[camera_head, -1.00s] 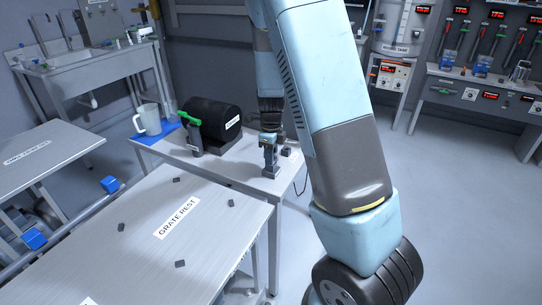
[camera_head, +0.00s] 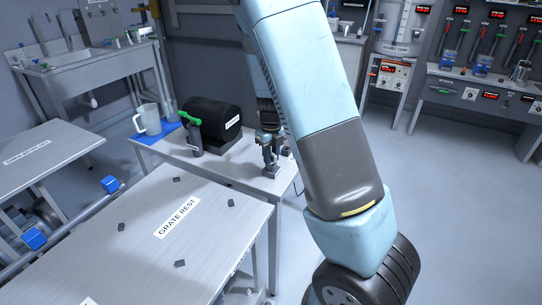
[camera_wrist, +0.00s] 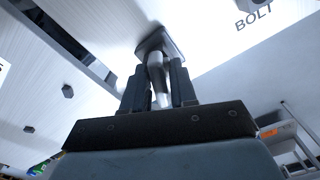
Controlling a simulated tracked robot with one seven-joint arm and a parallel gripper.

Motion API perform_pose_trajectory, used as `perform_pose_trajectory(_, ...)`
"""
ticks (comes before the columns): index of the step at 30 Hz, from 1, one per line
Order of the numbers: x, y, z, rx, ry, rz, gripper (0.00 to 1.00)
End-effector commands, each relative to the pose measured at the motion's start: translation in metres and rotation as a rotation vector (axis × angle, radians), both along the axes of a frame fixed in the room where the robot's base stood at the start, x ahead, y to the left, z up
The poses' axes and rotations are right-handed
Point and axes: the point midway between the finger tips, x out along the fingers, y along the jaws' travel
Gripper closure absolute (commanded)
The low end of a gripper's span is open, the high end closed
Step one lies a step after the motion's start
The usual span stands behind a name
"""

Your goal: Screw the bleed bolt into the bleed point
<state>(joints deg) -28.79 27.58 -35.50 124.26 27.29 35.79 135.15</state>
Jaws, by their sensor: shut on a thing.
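My gripper (camera_wrist: 158,78) is shut on a pale metal bolt (camera_wrist: 156,68) in the wrist view, with one dark finger on each side. The bolt's far end meets a dark square piece (camera_wrist: 158,42) at the bench surface; I cannot tell whether it is seated in it. In the head view my gripper (camera_head: 270,161) is low over the right end of the small bench (camera_head: 232,168). The bolt cannot be made out there. I cannot pick out the bleed point for certain.
The grate rest table (camera_head: 150,245) stands in front, with several small dark blocks. Open floor (camera_head: 460,210) lies to the right.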

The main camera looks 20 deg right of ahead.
Motion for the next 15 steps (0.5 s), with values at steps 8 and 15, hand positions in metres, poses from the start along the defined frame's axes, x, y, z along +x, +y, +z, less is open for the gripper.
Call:
perform_pose_trajectory(8,-0.0008,0.0006,-0.0007,0.0,0.002,0.003,0.6)
perform_pose_trajectory(15,-0.0004,0.0002,-0.0003,0.001,0.001,0.003,0.43)
